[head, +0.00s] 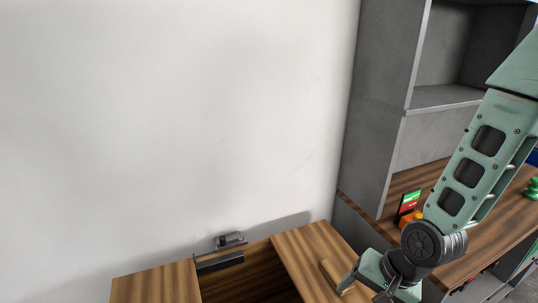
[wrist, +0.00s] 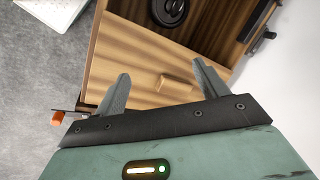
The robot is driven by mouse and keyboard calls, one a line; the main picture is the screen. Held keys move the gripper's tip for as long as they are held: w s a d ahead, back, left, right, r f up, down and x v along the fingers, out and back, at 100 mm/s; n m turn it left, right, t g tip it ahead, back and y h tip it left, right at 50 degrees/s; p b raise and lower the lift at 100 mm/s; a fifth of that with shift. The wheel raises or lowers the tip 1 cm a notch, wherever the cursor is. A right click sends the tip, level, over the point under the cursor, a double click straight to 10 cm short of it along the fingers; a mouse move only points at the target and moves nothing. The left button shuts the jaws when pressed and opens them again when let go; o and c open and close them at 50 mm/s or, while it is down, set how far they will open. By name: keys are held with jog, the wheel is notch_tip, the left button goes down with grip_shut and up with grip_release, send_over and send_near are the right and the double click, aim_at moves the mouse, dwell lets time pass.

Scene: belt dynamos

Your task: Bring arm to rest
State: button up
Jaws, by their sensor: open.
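My gripper (head: 366,284) is at the lower right of the head view, at the end of my green arm. The box (wrist: 130,30) is open there, with a round black part (wrist: 170,10) inside.
A grey shelf unit (head: 380,110) and a wooden counter (head: 480,235) stand at the right, behind my arm. A green-and-red card (head: 408,203) and an orange item (head: 409,218) are on the counter. A dark metal bracket (head: 228,240) is at the box's back edge. The white wall is bare.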

jog(key=s+a+r+n+g+h, duration=0.1)
jog(key=s+a+r+n, duration=0.1)
jog(key=s+r+n, duration=0.4)
jog(key=s+a+r+n+g+h+b, duration=0.1)
jog(key=s+a+r+n, duration=0.2)
jog(key=s+r+n, duration=0.4)
jog(key=shift+s+a+r+n+h+b, duration=0.15)
jog(key=shift+s+r+n+h+b, duration=0.2)
jog(key=shift+r, duration=0.55)
jog(key=shift+c, duration=0.3)
